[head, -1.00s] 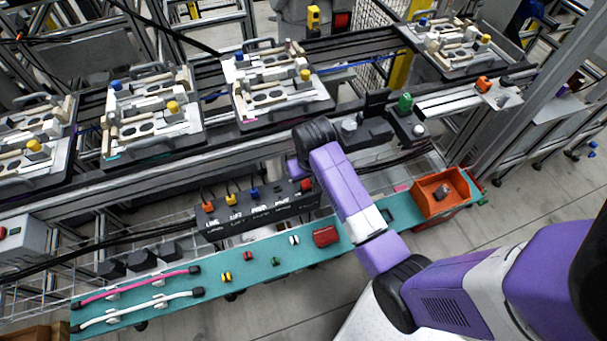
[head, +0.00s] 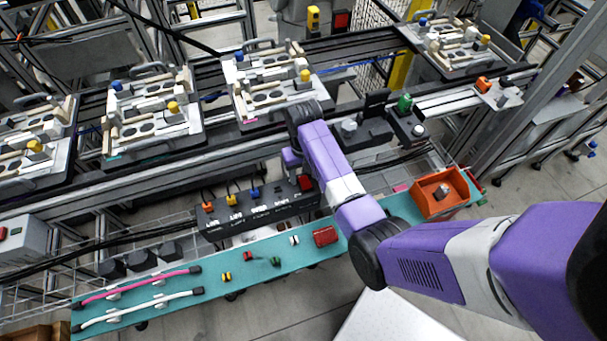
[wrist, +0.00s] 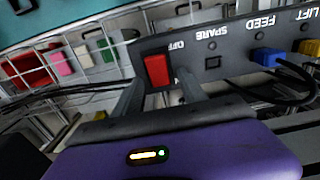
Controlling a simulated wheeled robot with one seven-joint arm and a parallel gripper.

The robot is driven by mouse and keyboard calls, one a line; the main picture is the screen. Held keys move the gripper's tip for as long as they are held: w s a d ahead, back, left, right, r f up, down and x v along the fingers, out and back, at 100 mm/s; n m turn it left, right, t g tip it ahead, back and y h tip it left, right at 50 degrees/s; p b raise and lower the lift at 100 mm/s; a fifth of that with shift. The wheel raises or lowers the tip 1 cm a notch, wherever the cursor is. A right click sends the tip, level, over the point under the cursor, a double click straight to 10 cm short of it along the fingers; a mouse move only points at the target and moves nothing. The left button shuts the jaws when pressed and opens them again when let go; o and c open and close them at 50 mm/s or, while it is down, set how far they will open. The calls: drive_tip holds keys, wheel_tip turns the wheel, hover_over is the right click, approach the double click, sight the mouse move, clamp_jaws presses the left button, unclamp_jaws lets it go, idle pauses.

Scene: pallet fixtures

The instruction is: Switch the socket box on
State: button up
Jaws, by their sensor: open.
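The socket box (head: 262,212) is a long dark grey box behind the teal shelf, with labelled sockets. Its red rocker switch (head: 305,183) is at the right end. In the wrist view the switch (wrist: 157,71) is upright and close, with OFF printed inverted beside its upper part. I cannot tell which way the rocker is pressed. My gripper (wrist: 158,82) is open, its two dark fingers either side of the switch's lower part in that view. Contact is not clear. In the head view my arm hides the fingers. The SPARE socket (wrist: 212,62) is empty; a blue plug (wrist: 268,57) is at FEED.
The teal shelf (head: 205,272) carries pink and white cables, small coloured parts and a red block (head: 325,236). An orange bin (head: 440,207) stands at its right end. A conveyor with pallet fixtures (head: 278,82) runs behind the box. Black cables lie near the box.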

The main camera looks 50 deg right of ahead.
drive_tip(key=shift+f, duration=0.25)
clamp_jaws()
